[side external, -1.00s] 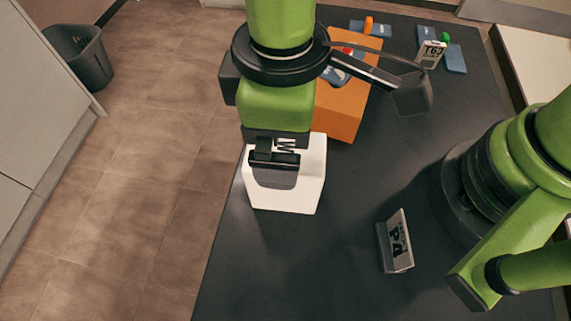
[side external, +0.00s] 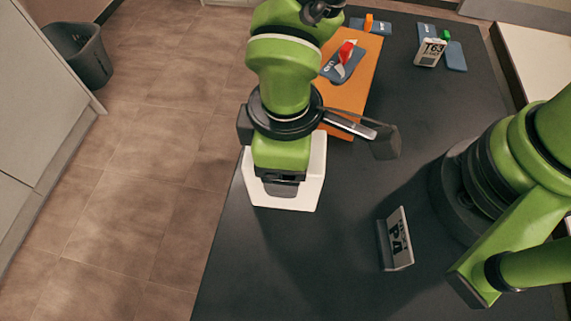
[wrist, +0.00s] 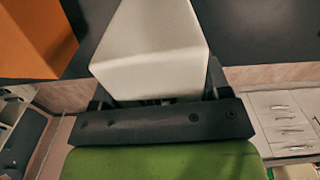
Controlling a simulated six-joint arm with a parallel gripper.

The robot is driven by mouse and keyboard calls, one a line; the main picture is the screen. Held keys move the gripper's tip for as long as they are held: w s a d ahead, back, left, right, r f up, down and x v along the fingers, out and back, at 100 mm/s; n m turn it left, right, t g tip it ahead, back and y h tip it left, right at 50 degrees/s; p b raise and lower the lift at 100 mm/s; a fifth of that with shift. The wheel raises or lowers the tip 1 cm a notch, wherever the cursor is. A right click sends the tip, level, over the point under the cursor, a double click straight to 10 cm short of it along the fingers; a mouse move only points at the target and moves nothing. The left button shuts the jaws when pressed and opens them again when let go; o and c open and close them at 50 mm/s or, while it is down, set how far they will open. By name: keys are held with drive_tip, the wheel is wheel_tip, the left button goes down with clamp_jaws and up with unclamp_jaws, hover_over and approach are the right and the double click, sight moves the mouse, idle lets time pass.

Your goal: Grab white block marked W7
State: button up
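The white block (side external: 312,170) stands on the dark table near its left edge. My gripper (side external: 281,187) is low over it in the side view and covers much of its top, so no W7 mark shows now. In the wrist view the white block (wrist: 150,50) fills the space between the fingers of my gripper (wrist: 158,92). The fingers are spread wide, one on each side of the block. I see no clear sign that they press on it.
An orange block (side external: 352,95) stands just behind, with a blue tag and a red-and-white item on top. A P4 sign (side external: 397,240) stands to the right. A T63 block (side external: 430,52) and blue tags are at the back. The front table area is clear.

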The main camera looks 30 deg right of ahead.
drive_tip(key=c, duration=0.7)
drive_tip(key=shift+c, duration=0.2)
drive_tip(key=shift+r, duration=0.1)
